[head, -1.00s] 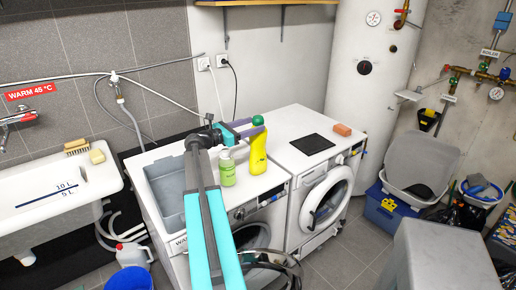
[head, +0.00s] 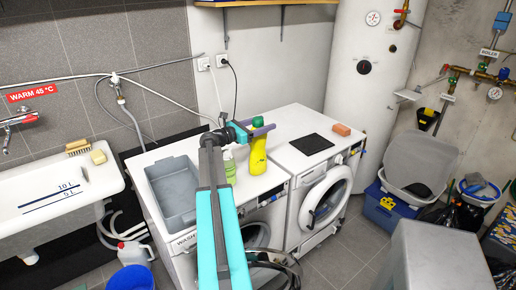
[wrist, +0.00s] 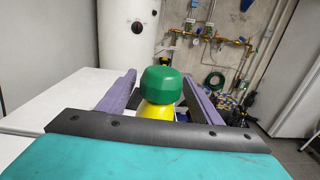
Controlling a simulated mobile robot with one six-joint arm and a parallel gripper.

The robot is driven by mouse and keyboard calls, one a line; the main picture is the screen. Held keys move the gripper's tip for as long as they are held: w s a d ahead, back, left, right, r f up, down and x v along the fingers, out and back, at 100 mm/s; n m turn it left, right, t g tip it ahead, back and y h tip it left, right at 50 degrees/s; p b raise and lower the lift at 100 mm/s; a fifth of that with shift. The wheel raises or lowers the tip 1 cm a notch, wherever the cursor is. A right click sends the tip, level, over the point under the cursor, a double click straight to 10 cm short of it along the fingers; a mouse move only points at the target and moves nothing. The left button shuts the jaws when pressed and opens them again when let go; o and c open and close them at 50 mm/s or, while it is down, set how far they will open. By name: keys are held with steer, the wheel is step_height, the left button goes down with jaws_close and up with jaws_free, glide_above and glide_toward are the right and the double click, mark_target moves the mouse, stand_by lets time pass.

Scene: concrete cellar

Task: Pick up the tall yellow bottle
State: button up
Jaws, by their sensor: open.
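The tall yellow bottle (head: 258,157) with a green cap stands upright on the white washing machine in the head view. In the wrist view its green cap (wrist: 162,86) and yellow shoulder (wrist: 157,111) show between the two purple fingers. My gripper (head: 258,127) is open at the height of the cap, with one finger on each side of it. In the wrist view my gripper (wrist: 160,82) shows a gap beside the cap on both sides. The bottle's lower body is hidden in the wrist view.
A light green bottle (head: 230,172) stands just left of the yellow bottle, partly behind my arm. A grey tub (head: 172,196) is further left on the same machine. A black mat (head: 311,144) and an orange sponge (head: 342,130) lie on the right machine.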

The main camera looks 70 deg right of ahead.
steer(key=shift+x, duration=0.75)
steer(key=shift+c, duration=0.4)
jaws_close()
